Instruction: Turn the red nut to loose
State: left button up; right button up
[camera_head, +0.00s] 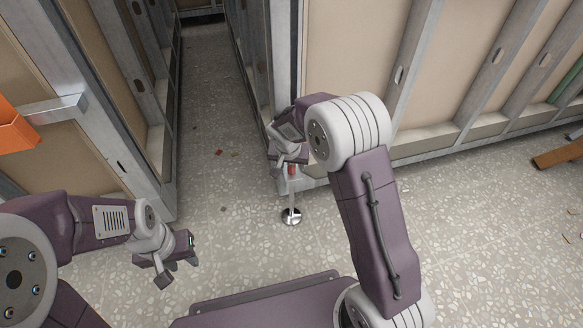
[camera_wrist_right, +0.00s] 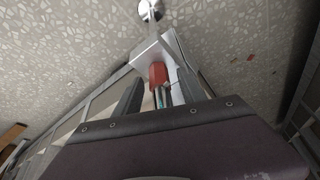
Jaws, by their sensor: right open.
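The red nut (camera_head: 292,170) sits on an upright rod at the lower corner of the metal frame, partly covered by my right gripper (camera_head: 288,161) in the head view. In the right wrist view the red nut (camera_wrist_right: 157,73) shows between the two open fingers of my right gripper (camera_wrist_right: 160,88), apparently without being clamped. I cannot tell whether a finger touches it. Below the nut, the metal rod ends in a round shiny foot (camera_head: 291,216) on the floor. My left gripper (camera_head: 178,271) is open and empty at the lower left, away from the nut.
Framed wall panels stand left (camera_head: 120,80) and right (camera_head: 350,60), with a narrow floor aisle (camera_head: 205,90) between them. An orange box (camera_head: 14,128) is at the left edge. A brown plank (camera_head: 560,155) lies at the right. Small scraps dot the speckled floor.

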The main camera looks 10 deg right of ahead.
grip_shut()
jog(key=shift+r+p, duration=0.2)
jog(key=shift+p, duration=0.35)
jog(key=n+p, duration=0.2)
jog(key=p, duration=0.3)
jog(key=r+n+y+p, duration=0.1)
jog(key=p, duration=0.5)
jog(key=r+n+y+p, duration=0.1)
jog(key=n+p, duration=0.1)
jog(key=p, duration=0.3)
jog(key=shift+n+p, duration=0.3)
jog(key=shift+p, duration=0.1)
jog(key=n+p, duration=0.1)
jog(key=p, duration=0.4)
jog(key=f+n+y+p, duration=0.1)
jog(key=p, duration=0.5)
jog(key=shift+w+n, duration=0.15)
jog(key=shift+n, duration=0.15)
jog(key=shift+f+n+y+p, duration=0.3)
jog(key=shift+f+n+p, duration=0.2)
jog(key=shift+n, duration=0.1)
jog(key=shift+f+n+y+b, duration=0.15)
jog(key=shift+n+y+b, duration=0.15)
jog(key=shift+n, duration=0.5)
jog(key=shift+n+g+y+b, duration=0.4)
jog(key=shift+n+y+b, duration=0.1)
jog(key=shift+n, duration=0.9)
